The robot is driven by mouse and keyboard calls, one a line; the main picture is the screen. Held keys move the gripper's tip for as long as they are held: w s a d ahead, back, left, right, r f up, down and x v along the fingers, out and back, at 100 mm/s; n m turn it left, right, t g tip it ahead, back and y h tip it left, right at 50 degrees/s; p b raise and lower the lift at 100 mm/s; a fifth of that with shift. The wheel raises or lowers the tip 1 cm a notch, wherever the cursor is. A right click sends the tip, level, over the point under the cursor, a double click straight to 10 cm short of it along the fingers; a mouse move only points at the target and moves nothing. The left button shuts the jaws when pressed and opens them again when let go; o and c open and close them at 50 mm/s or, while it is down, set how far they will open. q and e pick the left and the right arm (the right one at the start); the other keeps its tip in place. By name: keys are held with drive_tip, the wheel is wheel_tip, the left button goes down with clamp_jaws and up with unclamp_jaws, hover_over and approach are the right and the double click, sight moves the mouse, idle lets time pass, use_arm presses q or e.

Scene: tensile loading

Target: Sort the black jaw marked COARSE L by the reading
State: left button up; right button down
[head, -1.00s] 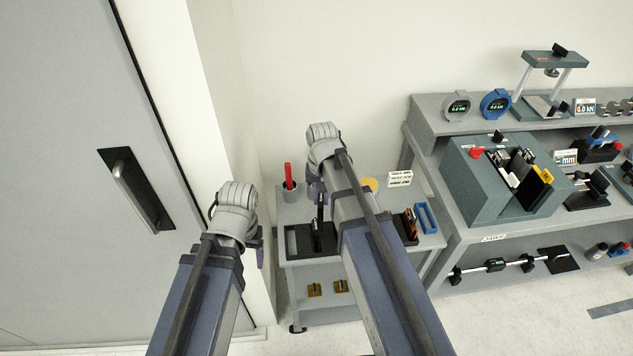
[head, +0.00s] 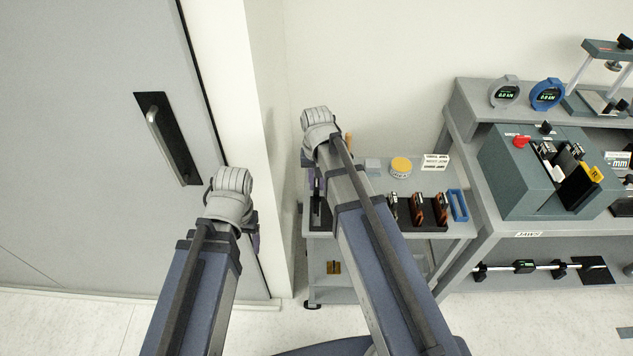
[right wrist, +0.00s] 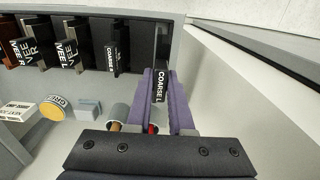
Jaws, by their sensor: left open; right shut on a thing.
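The black jaw marked COARSE L (right wrist: 160,84) is between the purple fingers of my right gripper (right wrist: 168,98) in the right wrist view, its white lettering facing the camera. The gripper is shut on it. I cannot tell whether the jaw is clear of the black tray (right wrist: 88,64) behind it. In the head view my right gripper (head: 311,178) is over the left end of the small grey cart (head: 380,182), mostly hidden by its wrist. My left gripper (head: 255,238) is open, left of the cart near the door, its fingers mostly hidden.
Several other jaws, including COARSE R (right wrist: 113,57), stand in the tray. A yellow round tub (head: 401,167), a white sign (head: 435,162) and a blue tray (head: 458,205) are on the cart.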

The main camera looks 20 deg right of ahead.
drive_tip(key=shift+f+b, duration=1.45)
drive_tip(key=shift+f, duration=0.2)
drive_tip(key=shift+f+b, duration=1.85)
drive_tip(key=shift+b, duration=0.05)
drive_tip(key=c, duration=0.7)
unclamp_jaws()
drive_tip(key=shift+r, duration=0.15)
wheel_tip(320, 180, up, 8)
drive_tip(key=p, duration=0.8)
drive_tip(key=shift+f, duration=0.2)
